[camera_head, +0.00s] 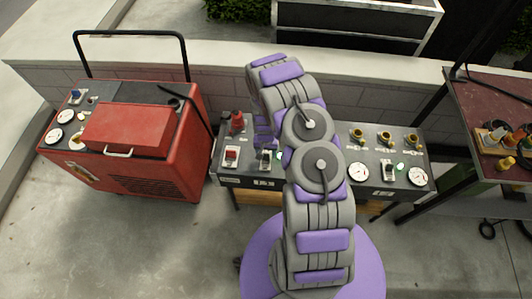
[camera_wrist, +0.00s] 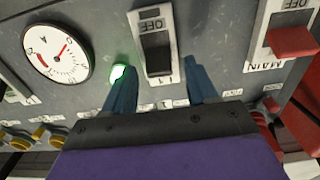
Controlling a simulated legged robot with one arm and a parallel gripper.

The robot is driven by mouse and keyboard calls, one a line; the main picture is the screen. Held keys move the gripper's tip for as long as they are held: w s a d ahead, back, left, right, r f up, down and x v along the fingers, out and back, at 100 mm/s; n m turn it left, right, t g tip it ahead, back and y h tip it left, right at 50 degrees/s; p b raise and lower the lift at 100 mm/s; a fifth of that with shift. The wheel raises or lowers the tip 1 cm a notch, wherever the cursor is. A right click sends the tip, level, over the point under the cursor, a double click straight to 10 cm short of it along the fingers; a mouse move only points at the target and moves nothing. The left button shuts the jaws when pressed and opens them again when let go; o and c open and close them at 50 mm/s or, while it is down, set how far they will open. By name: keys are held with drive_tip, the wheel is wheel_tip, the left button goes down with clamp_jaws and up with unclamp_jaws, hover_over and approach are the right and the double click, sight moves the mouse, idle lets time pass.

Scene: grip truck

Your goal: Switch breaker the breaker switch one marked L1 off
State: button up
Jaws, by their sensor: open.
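The breaker switch marked L1 (camera_wrist: 157,58) is a black rocker in a pale plate, with an OFF label at its far end and L1 at its near end in the wrist view. My gripper (camera_wrist: 160,66) is open, with one blue finger on each side of the lower part of the switch. I cannot tell whether the fingers touch it. In the head view the L1 switch (camera_head: 266,160) is on the grey panel (camera_head: 347,146), just below my purple gripper (camera_head: 265,135). My arm hides the panel's middle.
A red MAIN switch (camera_wrist: 290,40) is right of L1 in the wrist view. A lit green lamp (camera_wrist: 118,72) and round gauge (camera_wrist: 57,53) are left of it. A red generator (camera_head: 130,130) stands left of the panel, and a dark red table (camera_head: 490,95) right.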

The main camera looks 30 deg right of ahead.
drive_tip(key=shift+f, duration=0.4)
drive_tip(key=c, duration=1.1)
drive_tip(key=shift+o, duration=0.2)
drive_tip(key=shift+s, duration=0.1)
